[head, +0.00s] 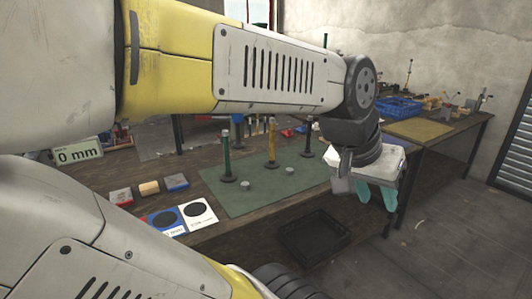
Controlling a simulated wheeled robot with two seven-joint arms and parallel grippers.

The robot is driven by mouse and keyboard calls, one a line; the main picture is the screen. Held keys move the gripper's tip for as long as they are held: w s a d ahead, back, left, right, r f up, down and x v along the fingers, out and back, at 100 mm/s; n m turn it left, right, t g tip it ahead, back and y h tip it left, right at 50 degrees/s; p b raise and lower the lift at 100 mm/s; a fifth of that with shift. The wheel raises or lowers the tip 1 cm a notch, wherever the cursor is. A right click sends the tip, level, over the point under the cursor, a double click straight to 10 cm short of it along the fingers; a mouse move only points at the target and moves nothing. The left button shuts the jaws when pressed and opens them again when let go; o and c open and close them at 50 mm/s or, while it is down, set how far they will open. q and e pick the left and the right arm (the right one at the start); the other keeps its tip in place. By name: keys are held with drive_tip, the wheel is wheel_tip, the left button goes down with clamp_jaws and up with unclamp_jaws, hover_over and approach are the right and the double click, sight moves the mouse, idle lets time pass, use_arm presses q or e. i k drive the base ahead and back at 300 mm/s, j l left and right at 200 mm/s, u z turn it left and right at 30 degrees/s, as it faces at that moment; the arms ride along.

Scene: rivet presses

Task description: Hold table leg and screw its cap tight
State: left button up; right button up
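Three upright legs stand in dark round bases on a green mat (236,202): a dark green leg (227,158), a yellow leg (271,145) and another dark green leg (308,140). The left green leg has a light grey top. Two small grey round pieces, possibly caps (245,186) (273,198), lie on the mat in front of the legs. My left gripper (376,197) hangs at the right, beyond the mat's right side, with its teal fingers apart and nothing seen between them. It is apart from the legs. My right gripper is out of view.
A "0 mm" sign (78,153) stands further left. A dark bin (312,239) is below the bench front. A blue crate (398,108) sits on the right bench.

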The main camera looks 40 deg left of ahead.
sight(228, 176)
drive_tip(key=u, duration=1.45)
